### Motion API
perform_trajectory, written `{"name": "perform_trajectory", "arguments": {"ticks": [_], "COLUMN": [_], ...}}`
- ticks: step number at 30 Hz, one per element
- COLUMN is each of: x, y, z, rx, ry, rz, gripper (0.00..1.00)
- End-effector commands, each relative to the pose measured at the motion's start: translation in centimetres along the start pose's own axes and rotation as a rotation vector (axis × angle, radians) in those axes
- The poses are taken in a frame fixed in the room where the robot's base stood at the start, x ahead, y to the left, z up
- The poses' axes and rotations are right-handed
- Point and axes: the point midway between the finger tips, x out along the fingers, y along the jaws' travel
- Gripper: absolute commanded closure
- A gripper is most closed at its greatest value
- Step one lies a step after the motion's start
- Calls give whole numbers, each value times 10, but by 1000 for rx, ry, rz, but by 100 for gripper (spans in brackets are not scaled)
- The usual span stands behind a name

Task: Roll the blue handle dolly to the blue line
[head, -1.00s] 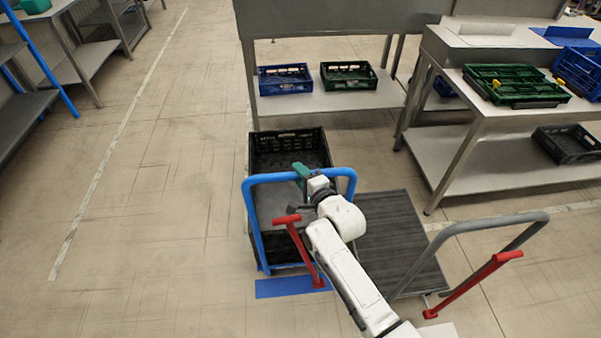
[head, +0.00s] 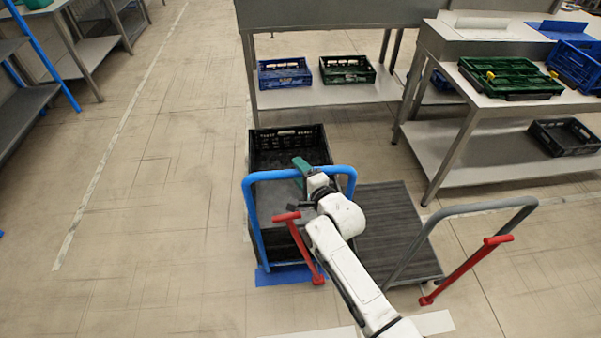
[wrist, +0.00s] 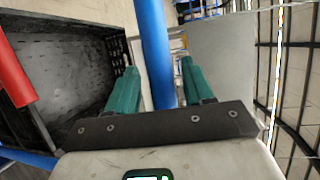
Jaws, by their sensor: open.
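The blue handle dolly stands in the middle of the head view, its blue handle (head: 262,176) towards me and a black crate (head: 288,138) on it. The blue line (head: 272,276) is a short strip on the floor at the dolly's near end, partly hidden under it. My gripper (head: 303,167) is at the right part of the handle's top bar. In the wrist view, the blue bar (wrist: 156,45) runs between the open green fingers of my gripper (wrist: 160,85). I cannot tell whether they touch the bar.
A dark flat dolly (head: 395,225) with a grey handle (head: 465,208) stands close on the right. Red levers (head: 305,250) show by both handles. Behind are a shelf with a blue crate (head: 285,73) and a green crate, and a bench at right. The floor at left is clear.

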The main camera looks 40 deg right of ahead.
Motion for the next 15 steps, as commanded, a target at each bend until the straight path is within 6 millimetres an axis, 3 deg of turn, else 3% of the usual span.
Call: {"name": "perform_trajectory", "arguments": {"ticks": [8,15], "x": [-7,-46], "y": [0,2], "z": [0,-1], "rx": [-2,-1], "ry": [0,1], "rz": [0,1], "gripper": [48,48]}}
